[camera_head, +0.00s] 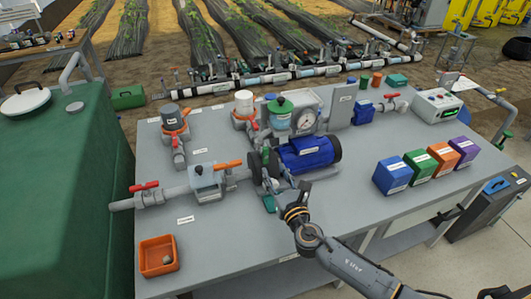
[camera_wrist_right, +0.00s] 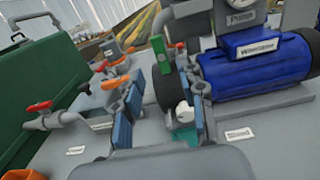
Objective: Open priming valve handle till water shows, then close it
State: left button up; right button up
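A blue pump motor (camera_head: 310,152) with a dark pump casing stands mid-bench; the motor also fills the upper right of the right wrist view (camera_wrist_right: 262,65). My right gripper (camera_head: 283,186) is in front of the casing, low over the bench. In the right wrist view its two fingers (camera_wrist_right: 160,112) are spread, with blue pads. A small white round part (camera_wrist_right: 183,115) shows between them, close to the right finger; I cannot tell whether it touches. A small green handle-like part (camera_wrist_right: 164,57) stands upright beyond the fingers. No readable label marks the priming valve handle. My left gripper is not in view.
Left of the pump are a red-handled valve (camera_head: 145,187) and an orange-handled valve (camera_head: 228,165). A green-topped clear pot (camera_head: 281,112) and a gauge (camera_head: 306,119) stand behind it. Coloured boxes (camera_head: 393,176) stand right. An orange tray (camera_head: 158,257) sits front left.

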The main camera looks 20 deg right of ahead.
aim_at(266, 155)
jog(key=w, duration=0.9)
jog(key=shift+w+a, duration=0.15)
jog(key=shift+c, duration=0.4)
grip_shut()
